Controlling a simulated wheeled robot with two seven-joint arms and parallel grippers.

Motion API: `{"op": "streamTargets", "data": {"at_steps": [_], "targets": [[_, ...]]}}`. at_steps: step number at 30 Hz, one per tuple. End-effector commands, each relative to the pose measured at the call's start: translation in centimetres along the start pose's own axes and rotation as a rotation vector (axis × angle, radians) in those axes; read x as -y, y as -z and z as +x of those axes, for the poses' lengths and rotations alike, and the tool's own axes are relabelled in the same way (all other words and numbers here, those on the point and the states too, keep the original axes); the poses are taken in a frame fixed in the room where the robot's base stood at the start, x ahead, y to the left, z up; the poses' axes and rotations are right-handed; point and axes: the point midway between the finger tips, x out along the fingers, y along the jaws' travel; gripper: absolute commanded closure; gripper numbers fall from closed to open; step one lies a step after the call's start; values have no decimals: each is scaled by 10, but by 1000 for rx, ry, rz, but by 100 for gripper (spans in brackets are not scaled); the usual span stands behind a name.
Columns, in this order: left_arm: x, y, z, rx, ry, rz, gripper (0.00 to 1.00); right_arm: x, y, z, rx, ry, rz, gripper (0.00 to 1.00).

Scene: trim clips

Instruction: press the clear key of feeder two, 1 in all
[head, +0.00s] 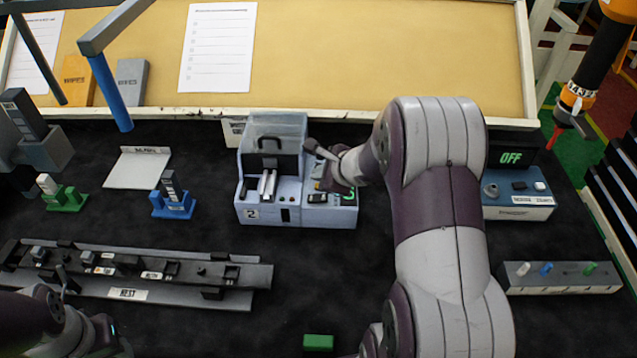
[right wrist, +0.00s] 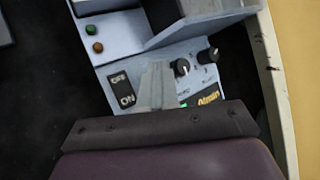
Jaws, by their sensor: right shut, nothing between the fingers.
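Feeder two (head: 252,195) is a pale blue-grey machine with a "2" label and a clear cover, in the middle of the head view. Its control panel (head: 318,198) is on its right side. My right gripper (head: 318,150) is shut and empty over this panel. In the right wrist view the shut fingers (right wrist: 157,85) hang between an ON/OFF switch (right wrist: 122,90) and two black knobs (right wrist: 181,67). I cannot tell whether they touch the panel. No clear key can be made out; the fingers cover part of the panel. My left gripper (head: 65,283) is at the lower left, partly visible.
A second box (head: 515,210) with an "OFF" display stands to the right, partly behind my right arm. A long nest rail (head: 185,290) lies at the left front. A green block (head: 318,342) lies at the front. Blue (head: 172,205) and green holders stand at the left.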

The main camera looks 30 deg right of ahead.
Motion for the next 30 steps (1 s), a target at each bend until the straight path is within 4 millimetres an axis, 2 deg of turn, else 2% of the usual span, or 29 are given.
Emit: {"op": "streamTargets", "data": {"at_steps": [5,19,30], "targets": [[0,0,-3,0,0,0,57,2,-2,-2,0,0,0,100],[0,5,-38,0,0,0,57,25,-25,-34,0,1,0,100],[0,4,-38,0,0,0,57,25,-25,-35,0,0,0,100]]}}
